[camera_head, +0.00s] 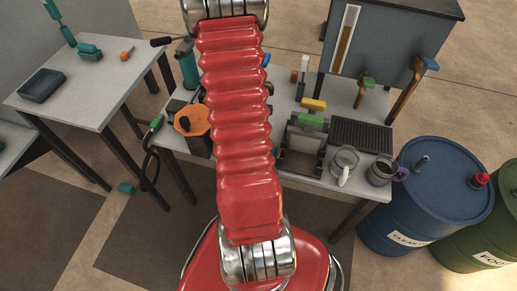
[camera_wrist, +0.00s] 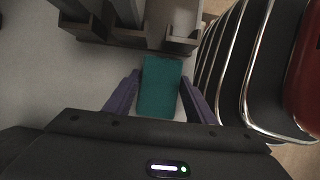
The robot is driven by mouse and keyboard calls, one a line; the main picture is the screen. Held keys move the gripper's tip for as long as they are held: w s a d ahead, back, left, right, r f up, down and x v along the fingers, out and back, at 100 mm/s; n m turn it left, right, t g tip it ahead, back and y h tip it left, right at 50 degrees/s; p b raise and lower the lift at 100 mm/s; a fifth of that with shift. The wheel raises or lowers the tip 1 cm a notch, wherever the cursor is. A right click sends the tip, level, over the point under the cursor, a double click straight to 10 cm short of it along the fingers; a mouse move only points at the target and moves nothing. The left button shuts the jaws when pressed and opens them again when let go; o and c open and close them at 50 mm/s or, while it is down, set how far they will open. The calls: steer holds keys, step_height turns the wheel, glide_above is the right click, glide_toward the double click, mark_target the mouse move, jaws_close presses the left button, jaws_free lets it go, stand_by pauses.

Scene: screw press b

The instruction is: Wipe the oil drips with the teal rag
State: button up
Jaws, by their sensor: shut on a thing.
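In the wrist view the purple fingers of my gripper (camera_wrist: 160,80) are shut on a flat teal rag (camera_wrist: 158,98), one finger at each side of it. The rag is over or on a pale grey surface (camera_wrist: 60,95); I cannot tell whether it touches. Dark grey metal parts (camera_wrist: 125,30) stand just beyond the rag. In the head view my own red arm covers the middle, and I cannot make out the gripper or the held rag there. I cannot make out any oil drips in either view.
A left table (camera_head: 70,85) bears a dark tray (camera_head: 42,85).

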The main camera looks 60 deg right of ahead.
steer(key=shift+s+a, duration=0.1)
steer(key=shift+a, duration=0.05)
steer(key=shift+r, duration=0.7)
steer(key=shift+w+d+f, duration=0.1)
steer(key=shift+w+d, duration=0.1)
steer(key=shift+d, duration=0.75)
steer(key=shift+w+d+f, duration=0.1)
steer(key=shift+w+d, duration=0.05)
steer(key=shift+d, duration=0.8)
steer(key=shift+r, duration=2)
